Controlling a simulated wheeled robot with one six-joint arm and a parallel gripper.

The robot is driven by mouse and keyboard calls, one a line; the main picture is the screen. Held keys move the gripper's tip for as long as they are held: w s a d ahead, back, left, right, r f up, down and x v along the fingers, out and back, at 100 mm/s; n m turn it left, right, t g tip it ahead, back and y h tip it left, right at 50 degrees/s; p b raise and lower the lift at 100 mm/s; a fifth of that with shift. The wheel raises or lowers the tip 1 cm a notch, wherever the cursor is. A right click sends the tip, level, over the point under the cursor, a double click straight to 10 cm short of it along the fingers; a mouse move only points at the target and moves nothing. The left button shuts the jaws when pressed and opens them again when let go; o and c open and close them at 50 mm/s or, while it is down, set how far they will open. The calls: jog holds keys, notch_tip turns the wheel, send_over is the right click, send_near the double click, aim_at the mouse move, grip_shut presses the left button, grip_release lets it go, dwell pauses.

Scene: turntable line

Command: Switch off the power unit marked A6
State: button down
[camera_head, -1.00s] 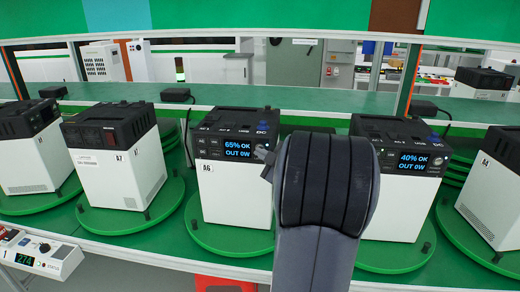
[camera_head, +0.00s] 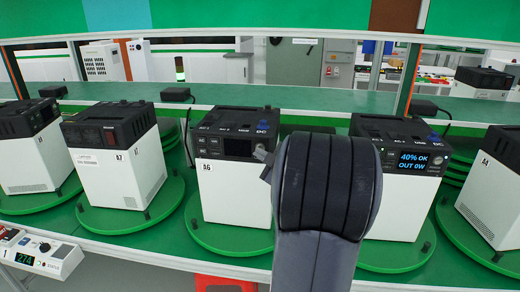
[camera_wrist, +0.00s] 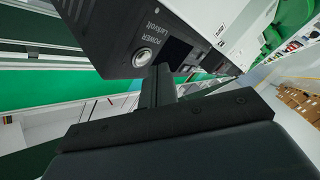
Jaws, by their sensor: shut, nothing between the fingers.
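The power unit marked A6 (camera_head: 236,190) is a white box with a black top, upright on a round green turntable (camera_head: 214,240). Its display (camera_head: 238,147) is dark. In the wrist view the unit's black front panel (camera_wrist: 115,40) is close and tilted. It carries a round silver button (camera_wrist: 142,57) under the word POWER, beside the dark screen (camera_wrist: 178,50). My gripper (camera_wrist: 163,70) is shut and empty, its fingertips at the panel just beside the button. I cannot tell whether they touch it. In the head view my arm hides most of the gripper.
Unit A7 (camera_head: 110,170) stands to the left on its own turntable. To the right, behind my arm, another unit (camera_head: 398,200) has a lit display reading 40% OK, OUT 0W. Unit A4 (camera_head: 490,190) is at the far right. A control box (camera_head: 45,255) sits at the front left.

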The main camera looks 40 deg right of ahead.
dwell(0.3)
jog(key=s+a, duration=0.3)
jog(key=shift+s+a, duration=0.15)
jog(key=shift+a, duration=0.25)
dwell(0.6)
jog(key=shift+s+a+b, duration=0.5)
jog(key=shift+s+a, duration=0.75)
jog(key=shift+a, duration=0.25)
jog(key=shift+w+d, duration=0.1)
